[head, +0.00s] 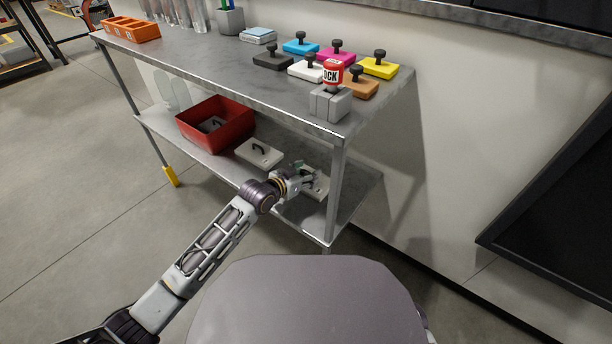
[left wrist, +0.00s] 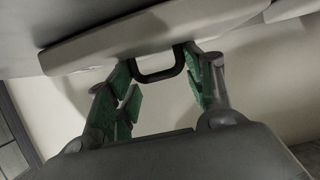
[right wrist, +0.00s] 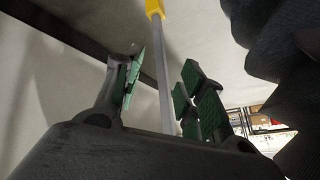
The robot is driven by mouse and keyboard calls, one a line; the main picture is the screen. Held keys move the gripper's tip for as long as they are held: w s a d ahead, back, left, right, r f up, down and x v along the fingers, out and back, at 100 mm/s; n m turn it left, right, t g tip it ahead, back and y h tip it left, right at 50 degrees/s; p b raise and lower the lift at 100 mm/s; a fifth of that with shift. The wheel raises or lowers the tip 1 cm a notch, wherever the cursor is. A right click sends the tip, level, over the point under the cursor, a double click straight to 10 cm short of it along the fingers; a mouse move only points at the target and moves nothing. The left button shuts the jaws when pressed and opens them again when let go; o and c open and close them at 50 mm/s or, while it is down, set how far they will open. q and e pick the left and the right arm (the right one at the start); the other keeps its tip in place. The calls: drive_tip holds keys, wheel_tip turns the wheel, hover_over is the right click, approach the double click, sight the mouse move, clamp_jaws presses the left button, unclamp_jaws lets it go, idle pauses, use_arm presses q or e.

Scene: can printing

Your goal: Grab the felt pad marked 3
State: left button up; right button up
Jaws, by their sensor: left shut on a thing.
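A white felt pad (head: 317,187) with a dark handle lies at the right end of the lower shelf, partly hidden by my left gripper (head: 303,175). In the left wrist view the pad (left wrist: 90,47) fills the top, and my left gripper (left wrist: 162,78) has its green fingers on either side of the black handle (left wrist: 160,74), shut on it. Another white pad (head: 258,153) lies to the left on the shelf. No number is readable on the pads. My right gripper (right wrist: 158,85) shows only in its wrist view, open and empty.
A red bin (head: 226,120) with a handled pad inside stands on the lower shelf (head: 185,145). The upper shelf holds coloured pads (head: 300,47), a red can (head: 333,72) on a grey holder (head: 330,104) and orange trays (head: 132,29). A table leg (head: 334,190) stands close right of my left gripper.

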use_arm(q)
drive_tip(key=shift+r+p, duration=0.4)
drive_tip(key=shift+r, duration=0.5)
wheel_tip(320, 180, up, 8)
drive_tip(key=p, duration=0.3)
drive_tip(key=shift+p, duration=0.3)
use_arm(e)
wheel_tip(320, 180, up, 8)
drive_tip(key=d+g+h, duration=0.1)
drive_tip(key=shift+s+d+f+n+g, duration=0.2)
drive_tip(key=shift+s+d+n+g, duration=0.1)
drive_tip(key=shift+n, duration=0.1)
